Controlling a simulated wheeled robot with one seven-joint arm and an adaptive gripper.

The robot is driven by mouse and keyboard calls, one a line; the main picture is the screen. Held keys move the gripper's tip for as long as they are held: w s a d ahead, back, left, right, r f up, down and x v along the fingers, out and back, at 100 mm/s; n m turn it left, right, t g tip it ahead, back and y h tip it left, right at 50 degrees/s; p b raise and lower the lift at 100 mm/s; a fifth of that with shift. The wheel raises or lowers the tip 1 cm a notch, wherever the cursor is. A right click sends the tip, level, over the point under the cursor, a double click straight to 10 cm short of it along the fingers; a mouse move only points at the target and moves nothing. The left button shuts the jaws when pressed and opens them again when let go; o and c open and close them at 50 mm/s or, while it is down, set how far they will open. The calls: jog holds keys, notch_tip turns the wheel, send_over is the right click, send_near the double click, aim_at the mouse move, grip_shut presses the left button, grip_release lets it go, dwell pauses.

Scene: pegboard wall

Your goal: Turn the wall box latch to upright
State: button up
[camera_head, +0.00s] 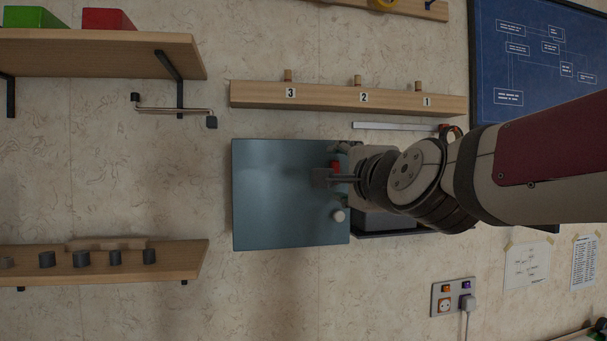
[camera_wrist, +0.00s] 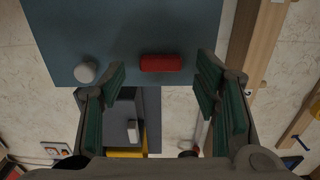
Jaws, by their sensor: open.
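The wall box has a flat blue-grey panel (camera_head: 280,195), which also fills the top of the wrist view (camera_wrist: 120,25). A red latch bar (camera_wrist: 161,63) sits near the panel's edge; it shows partly in the head view (camera_head: 335,164), where my gripper hides some of it. The bar's long side runs along that edge, which is upright in the head view. My gripper (camera_wrist: 162,68) is open, one finger on each side of the bar, with a visible gap on both sides. I cannot tell any contact. A pale round knob (camera_head: 338,215) is on the panel below the latch.
A dark box part (camera_head: 390,220) lies behind the panel's right edge. Above is a wooden peg rail (camera_head: 330,96) numbered 3, 2, 1. Wooden shelves (camera_head: 100,58) are at left. A socket plate (camera_head: 453,297) is below right. The wall below the panel is clear.

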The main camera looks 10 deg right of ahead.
jog(key=s, duration=1)
jog(key=shift+s, duration=0.2)
jog(key=s+a+f+n+g+y+p, duration=0.1)
jog(key=s+f+n+g+p, duration=0.1)
jog(key=s+f+n+g, duration=0.35)
jog(key=s+a+f+n+g+y+p, duration=0.1)
jog(key=s+a+f+n+g+p, duration=0.1)
jog(key=f+n, duration=0.5)
jog(key=s+d+f+n+g+h+p, duration=0.2)
jog(key=s+f+n+g, duration=0.3)
jog(key=s+f, duration=0.4)
jog(key=s+d+g, duration=0.1)
jog(key=s, duration=0.2)
jog(key=shift+s+d+f+n, duration=0.2)
jog(key=shift+s+n, duration=0.15)
jog(key=shift+c, duration=0.3)
